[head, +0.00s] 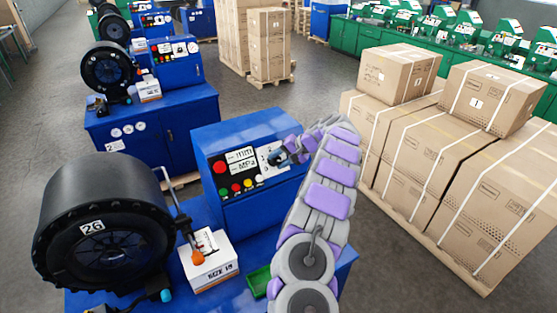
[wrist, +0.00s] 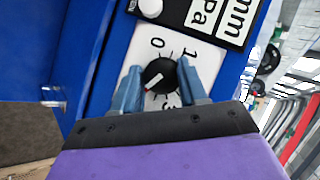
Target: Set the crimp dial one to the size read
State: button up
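The crimp dial (wrist: 160,75) is a black round knob with a pale pointer mark on a white plate with numerals. In the wrist view its mark points to the lower left; 0 and 1 show above it. My gripper (wrist: 159,68) has its two blue fingers on either side of the knob, seemingly touching it. In the head view my gripper (head: 278,156) is at the blue control box (head: 245,160) and covers part of the dial plate. A white box (head: 209,262) reading "SIZE 19" stands beside the black crimper head (head: 104,225) marked 26.
A green tray (head: 259,281) lies near my arm. A second blue crimper station (head: 150,125) stands behind. Stacked cartons (head: 440,150) fill the right, with grey floor between.

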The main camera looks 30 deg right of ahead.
jog(key=o, duration=0.4)
jog(key=shift+w+d+f, duration=0.1)
jog(key=shift+d, duration=0.15)
jog(key=shift+s+r, duration=0.2)
jog(key=shift+r, duration=0.1)
jog(key=v, duration=1.6)
jog(key=shift+d, duration=0.45)
jog(key=shift+s+r, duration=0.1)
jog(key=shift+r, duration=0.05)
